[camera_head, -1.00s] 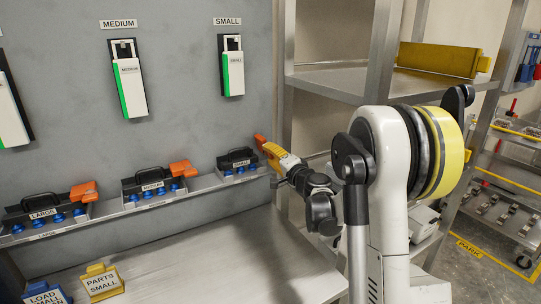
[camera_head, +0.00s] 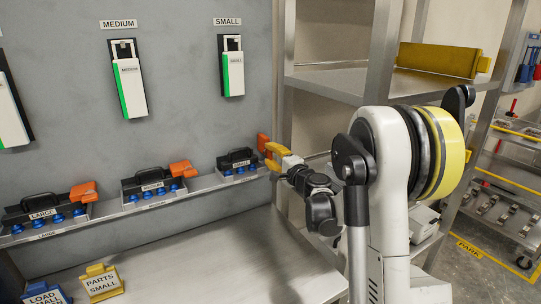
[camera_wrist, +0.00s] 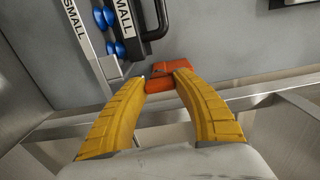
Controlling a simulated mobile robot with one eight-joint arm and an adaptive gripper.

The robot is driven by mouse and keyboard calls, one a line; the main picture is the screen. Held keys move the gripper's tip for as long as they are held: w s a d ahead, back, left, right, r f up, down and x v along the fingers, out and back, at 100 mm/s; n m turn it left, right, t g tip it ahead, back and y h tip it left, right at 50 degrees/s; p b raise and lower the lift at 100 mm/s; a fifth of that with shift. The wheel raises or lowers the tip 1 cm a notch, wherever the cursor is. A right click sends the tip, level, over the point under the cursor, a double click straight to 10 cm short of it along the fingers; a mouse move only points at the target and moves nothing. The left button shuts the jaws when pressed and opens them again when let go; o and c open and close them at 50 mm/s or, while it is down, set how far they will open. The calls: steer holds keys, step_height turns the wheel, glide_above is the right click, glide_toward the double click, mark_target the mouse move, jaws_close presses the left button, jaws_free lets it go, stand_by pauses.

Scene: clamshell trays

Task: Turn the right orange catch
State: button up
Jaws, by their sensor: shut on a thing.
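The right orange catch (camera_head: 263,142) is at the right end of the small black case (camera_head: 238,160) labelled SMALL on the wall ledge. My gripper (camera_head: 269,156) has its yellow fingers on the catch, at the ledge's right end. In the wrist view the two fingertips (camera_wrist: 167,80) sit on either side of the orange catch (camera_wrist: 160,71), shut on it. The fingers hide part of the catch. The case's black handle and blue knobs show beyond it in the wrist view.
The medium case (camera_head: 150,186) and large case (camera_head: 45,214) stand further left on the ledge (camera_head: 110,211), each with an orange catch. A metal shelf post (camera_head: 284,100) is close to my gripper. The steel bench below is largely clear.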

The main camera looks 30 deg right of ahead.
steer(key=o, duration=1.2)
steer(key=s, duration=1.2)
steer(key=shift+d, duration=0.2)
